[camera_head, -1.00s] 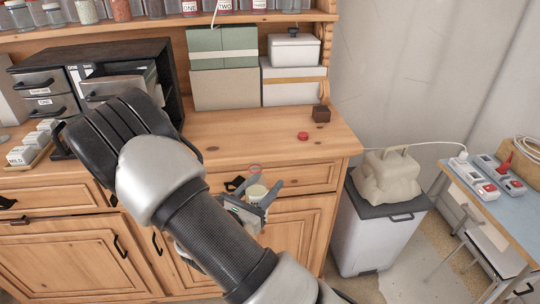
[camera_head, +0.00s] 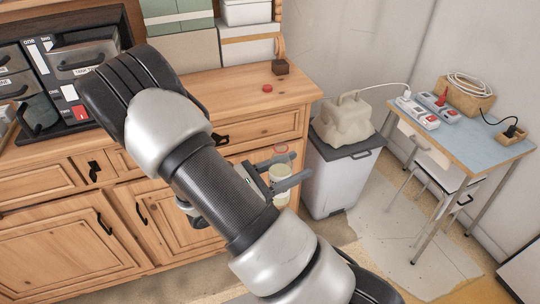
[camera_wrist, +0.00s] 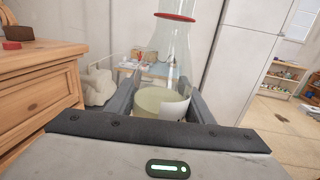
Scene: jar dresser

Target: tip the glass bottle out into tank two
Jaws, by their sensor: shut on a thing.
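My gripper (camera_head: 278,174) is shut on the glass bottle (camera_head: 282,171), in front of the dresser's right end in the head view. The wrist view shows the clear bottle (camera_wrist: 172,50) upright between my fingers (camera_wrist: 163,98). It has a red ring at the neck, pale yellow-green liquid low inside and a white label; its top is cut off. No container is clearly readable as tank two. A dark cabinet (camera_head: 118,28) at the upper left has grey-fronted drawers and a panel marked "one" and "two" (camera_head: 40,50); my arm partly covers this area.
The wooden dresser top (camera_head: 225,95) holds a red lid (camera_head: 267,88), a small brown block (camera_head: 280,67) and stacked boxes (camera_head: 245,45). A grey bin (camera_head: 340,180) bears a lumpy beige object (camera_head: 343,120). A blue-topped table (camera_head: 465,140) with power strips stands right. Floor is open at lower right.

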